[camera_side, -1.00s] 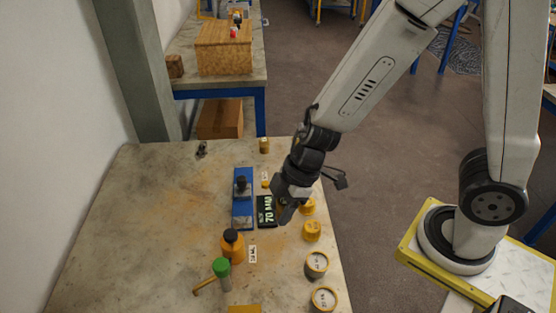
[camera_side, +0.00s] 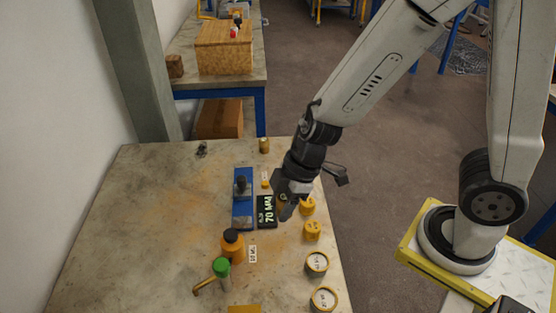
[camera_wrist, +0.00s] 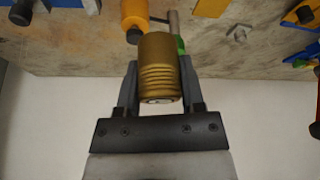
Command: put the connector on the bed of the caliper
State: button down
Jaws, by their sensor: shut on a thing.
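My gripper (camera_side: 287,208) is above the right part of the table, just right of the caliper's display. In the wrist view, my gripper (camera_wrist: 159,85) is shut on a brass, ribbed, cylindrical connector (camera_wrist: 158,68), with one finger on each side. In the side view the connector is mostly hidden by the gripper. The caliper is a long blue bed (camera_side: 242,211) with a dark block (camera_side: 241,186) on it. A black display sign (camera_side: 266,211) reading 70 MM stands beside its right edge.
Yellow-capped pieces (camera_side: 312,230) and round labelled containers (camera_side: 317,263) line the right table edge. An orange bottle (camera_side: 232,248) and a green-capped item (camera_side: 221,268) stand in front of the caliper. A small brass cylinder (camera_side: 264,145) stands behind. The table's left side is clear.

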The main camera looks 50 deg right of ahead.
jog(key=shift+w, duration=0.1)
jog(key=w+d+f+n+g, duration=0.3)
jog(key=d+n, duration=0.2)
jog(key=n, duration=0.4)
jog(key=shift+w+d+f+g, duration=0.2)
jog(key=shift+d+f+g, duration=0.1)
jog(key=shift+d, duration=0.1)
send_over(243, 212)
jog(key=shift+f, duration=4.6)
